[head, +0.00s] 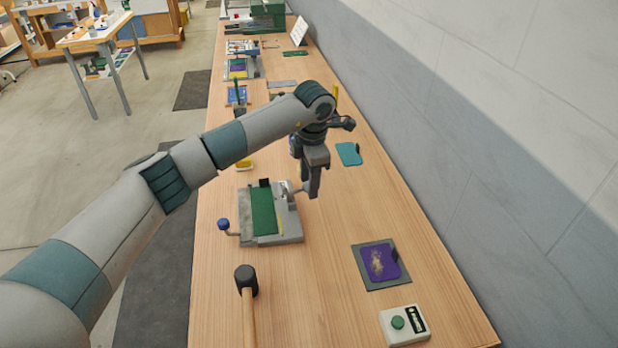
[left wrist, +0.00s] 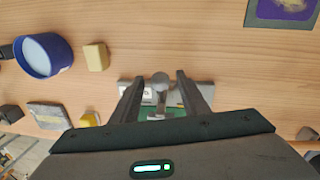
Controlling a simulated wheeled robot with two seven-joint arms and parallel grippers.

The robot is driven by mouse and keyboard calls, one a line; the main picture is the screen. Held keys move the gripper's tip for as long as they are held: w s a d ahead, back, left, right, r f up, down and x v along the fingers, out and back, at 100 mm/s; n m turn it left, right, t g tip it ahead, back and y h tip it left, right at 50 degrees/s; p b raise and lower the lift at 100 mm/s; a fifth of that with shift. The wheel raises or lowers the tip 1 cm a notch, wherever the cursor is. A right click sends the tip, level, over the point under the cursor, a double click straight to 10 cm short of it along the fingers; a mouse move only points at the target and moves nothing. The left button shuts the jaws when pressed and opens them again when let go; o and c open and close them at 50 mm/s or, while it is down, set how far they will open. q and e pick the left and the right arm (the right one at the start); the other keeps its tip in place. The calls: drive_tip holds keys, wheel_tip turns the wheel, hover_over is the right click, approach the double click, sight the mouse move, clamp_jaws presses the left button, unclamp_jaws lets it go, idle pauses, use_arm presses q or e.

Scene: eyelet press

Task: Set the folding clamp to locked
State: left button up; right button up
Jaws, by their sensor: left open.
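The folding clamp (head: 288,228) is a grey base with a green bed, lying on the bench in the middle of the head view. A blue knob (head: 223,224) sticks out at its left, and a small grey lever (head: 286,187) shows at its upper right edge. My left gripper (head: 309,189) points down beside that upper right end, open. In the left wrist view, a grey rounded lever end (left wrist: 160,80) shows between the open fingers of my left gripper (left wrist: 161,84), with no clear contact. The fingers hide part of the clamp. My right gripper is not in view.
A black-headed mallet (head: 246,281) lies in front of the clamp. A purple card on a dark mat (head: 372,279) and a box with a green button (head: 404,325) are at the right front. A teal pad (head: 348,154) lies near the wall (head: 480,120). The bench right of the clamp is clear.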

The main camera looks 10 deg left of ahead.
use_arm(q)
drive_tip(key=shift+f, duration=0.2)
clamp_jaws()
